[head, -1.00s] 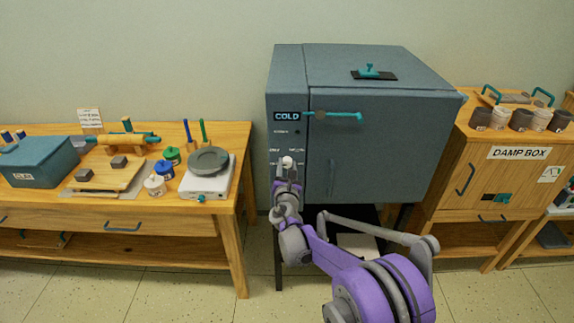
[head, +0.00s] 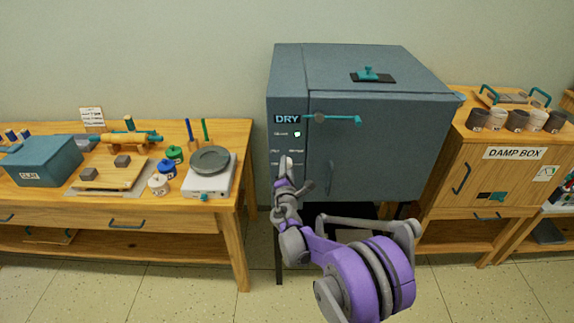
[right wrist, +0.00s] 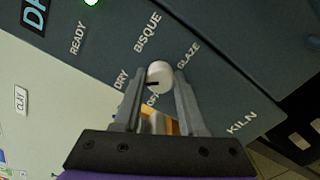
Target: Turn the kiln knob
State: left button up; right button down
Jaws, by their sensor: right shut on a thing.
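The kiln (head: 380,140) is a grey-blue cabinet standing in the middle of the head view. Its display (head: 287,119) reads DRY, and a green light (head: 297,134) is lit below it; the light also shows in the right wrist view (right wrist: 91,2). The white round kiln knob (right wrist: 159,77) sits among the labels DRY, BISQUE and GLAZE. Its black mark points left toward DRY. My right gripper (right wrist: 160,85) is shut on the knob, one finger on each side. In the head view my right gripper (head: 285,168) hides the knob. My left gripper is not in view.
A wooden table (head: 120,205) with a scale (head: 207,182), jars and a grey-blue box (head: 42,160) stands left. The damp box cabinet (head: 485,180) stands right. Tiled floor lies in front.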

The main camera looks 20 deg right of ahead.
jog(key=shift+m, duration=0.4)
jog(key=shift+c, duration=2.3)
grip_release()
jog(key=shift+s, duration=0.1)
jog(key=b+v, duration=0.1)
jog(key=v, duration=0.9)
jog(key=shift+s, duration=0.3)
jog(key=shift+r, duration=0.1)
